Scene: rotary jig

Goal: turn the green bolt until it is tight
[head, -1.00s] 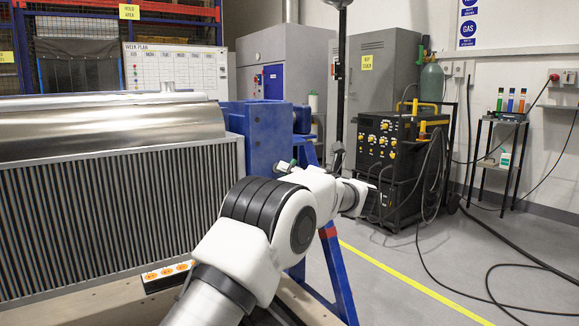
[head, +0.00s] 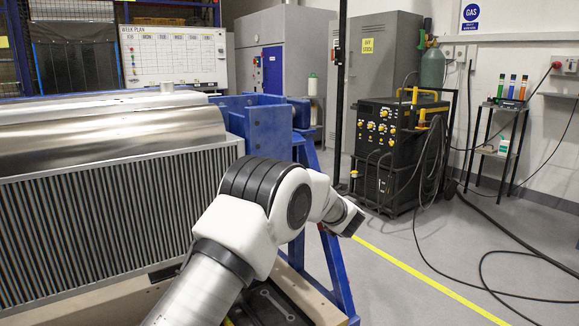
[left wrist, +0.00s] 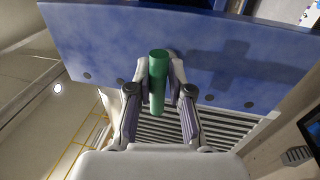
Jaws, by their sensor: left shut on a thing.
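The green bolt (left wrist: 158,90) shows in the left wrist view as a plain green cylinder in front of a blue plate (left wrist: 90,45). My left gripper (left wrist: 159,70) has its two fingers closed on either side of the bolt. Whether the bolt's far end is seated in the plate cannot be told. In the head view an arm of mine reaches up from the bottom, beside the jig's blue end (head: 266,130). No gripper fingers and no bolt show there. My right gripper is not in view.
A ribbed metal workpiece (head: 110,210) fills the left of the head view. A blue stand leg (head: 335,265) stands beside my arm. A black welding machine (head: 385,135), cables and a small bottle rack (head: 500,130) stand further right.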

